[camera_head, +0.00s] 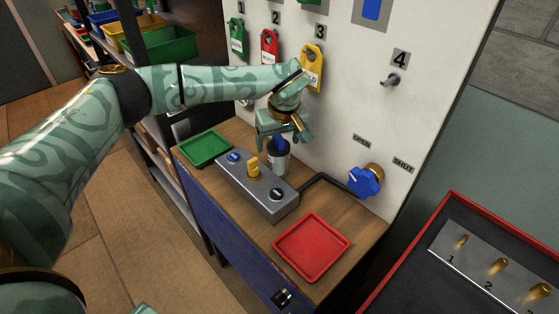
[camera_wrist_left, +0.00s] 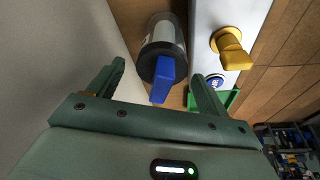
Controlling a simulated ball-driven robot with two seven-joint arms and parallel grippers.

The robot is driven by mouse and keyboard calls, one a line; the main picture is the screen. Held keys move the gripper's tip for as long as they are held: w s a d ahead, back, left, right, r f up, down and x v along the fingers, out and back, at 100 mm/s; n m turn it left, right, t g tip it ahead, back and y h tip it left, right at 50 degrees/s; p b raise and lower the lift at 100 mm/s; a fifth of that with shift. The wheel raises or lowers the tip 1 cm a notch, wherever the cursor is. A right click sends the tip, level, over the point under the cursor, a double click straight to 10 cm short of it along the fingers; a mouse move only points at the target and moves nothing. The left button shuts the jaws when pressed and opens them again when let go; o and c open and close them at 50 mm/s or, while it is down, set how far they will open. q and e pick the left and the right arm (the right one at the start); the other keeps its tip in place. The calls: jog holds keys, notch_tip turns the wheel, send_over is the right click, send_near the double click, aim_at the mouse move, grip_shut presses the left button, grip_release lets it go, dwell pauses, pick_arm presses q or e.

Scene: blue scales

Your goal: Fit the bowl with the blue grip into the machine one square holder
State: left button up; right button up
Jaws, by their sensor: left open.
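A dark cylindrical vessel (camera_head: 279,164) with a pale band and a blue grip (camera_head: 277,144) on top stands upright on the wooden bench, behind the grey control box. My left gripper (camera_head: 283,138) is open just above it. In the left wrist view the blue grip (camera_wrist_left: 163,80) lies between the open fingers, near their tips, with no clear contact; the vessel's body (camera_wrist_left: 163,40) is beyond it. The gripper partly hides the vessel's top in the head view. I cannot make out a square holder or a machine marked one. My right gripper is not in view.
The grey box (camera_head: 256,190) has a yellow knob (camera_head: 253,167) and buttons. A green tray (camera_head: 205,149) and a red tray (camera_head: 312,248) lie on the bench (camera_head: 350,222). A blue valve (camera_head: 364,181) and numbered hooks with tags are on the white panel (camera_head: 350,120) close behind.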

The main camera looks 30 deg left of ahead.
pick_arm(q)
jog(key=shift+w+a+f, duration=0.1)
jog(key=shift+a+f, duration=0.05)
jog(key=shift+f, duration=0.55)
jog(key=shift+r, duration=0.1)
jog(key=c, duration=1.5)
jog(key=shift+c, duration=0.2)
jog(key=shift+r, duration=0.15)
